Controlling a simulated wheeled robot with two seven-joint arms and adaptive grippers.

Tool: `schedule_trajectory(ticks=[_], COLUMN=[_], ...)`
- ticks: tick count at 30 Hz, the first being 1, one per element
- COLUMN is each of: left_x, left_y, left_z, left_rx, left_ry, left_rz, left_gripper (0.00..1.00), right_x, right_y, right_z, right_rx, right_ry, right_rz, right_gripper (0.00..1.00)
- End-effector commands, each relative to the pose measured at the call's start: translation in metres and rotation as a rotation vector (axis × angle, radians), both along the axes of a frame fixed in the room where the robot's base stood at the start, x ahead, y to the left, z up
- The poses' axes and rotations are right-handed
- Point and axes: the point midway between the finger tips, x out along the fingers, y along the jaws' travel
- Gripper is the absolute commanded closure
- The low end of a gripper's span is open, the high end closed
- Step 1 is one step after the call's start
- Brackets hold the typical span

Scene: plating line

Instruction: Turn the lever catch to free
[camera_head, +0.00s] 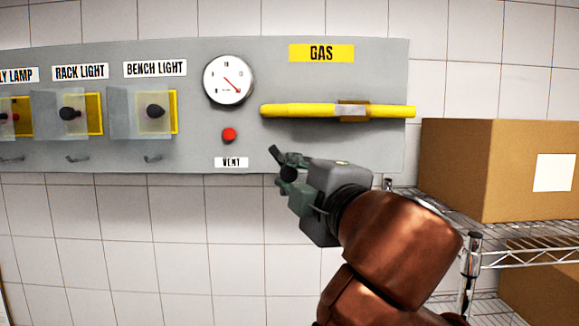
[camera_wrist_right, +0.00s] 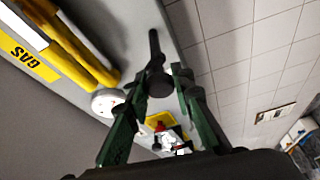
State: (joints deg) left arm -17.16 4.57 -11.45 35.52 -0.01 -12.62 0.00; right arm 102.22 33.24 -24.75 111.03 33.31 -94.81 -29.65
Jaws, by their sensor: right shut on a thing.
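A small black lever catch (camera_head: 274,151) sticks out from my right gripper (camera_head: 285,172) in the head view, below the left end of the yellow gas handle (camera_head: 290,110). Its thin arm points up and slightly left there; the rest is hidden by the gripper. In the right wrist view the catch's dark round hub (camera_wrist_right: 158,84) sits between the fingertips of my right gripper (camera_wrist_right: 161,74), which is shut on it. The yellow gas handle lies level across the panel, with a grey piece at its middle right. My left gripper is in neither view.
The grey panel (camera_head: 200,120) carries a dial gauge (camera_head: 228,79), a red vent button (camera_head: 229,135) and several switches under clear covers at left. A cardboard box (camera_head: 490,160) stands on a wire rack (camera_head: 520,257) at right, near my right arm.

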Motion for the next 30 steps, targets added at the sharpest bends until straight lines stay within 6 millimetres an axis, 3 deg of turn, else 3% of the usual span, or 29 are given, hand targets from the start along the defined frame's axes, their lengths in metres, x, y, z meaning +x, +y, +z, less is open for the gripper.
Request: schedule_trajectory(ticks=[11, 27, 28, 30], left_x=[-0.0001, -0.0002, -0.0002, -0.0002], left_y=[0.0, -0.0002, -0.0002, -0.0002], left_z=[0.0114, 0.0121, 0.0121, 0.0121], left_rx=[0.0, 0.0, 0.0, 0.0], left_ry=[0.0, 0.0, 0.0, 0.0], left_rz=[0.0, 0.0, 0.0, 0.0], left_gripper=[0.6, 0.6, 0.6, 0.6], right_x=[-0.0004, -0.0002, -0.0001, -0.0001], right_y=[0.0001, 0.0007, 0.0007, 0.0006], right_z=[0.0007, -0.0009, -0.0009, -0.0008], right_rx=[-0.15, -0.172, -0.172, -0.17], right_ry=[-0.001, 0.001, 0.001, 0.001], right_rz=[0.0, 0.001, 0.001, 0.001], right_gripper=[1.0, 1.0, 0.76, 0.71])
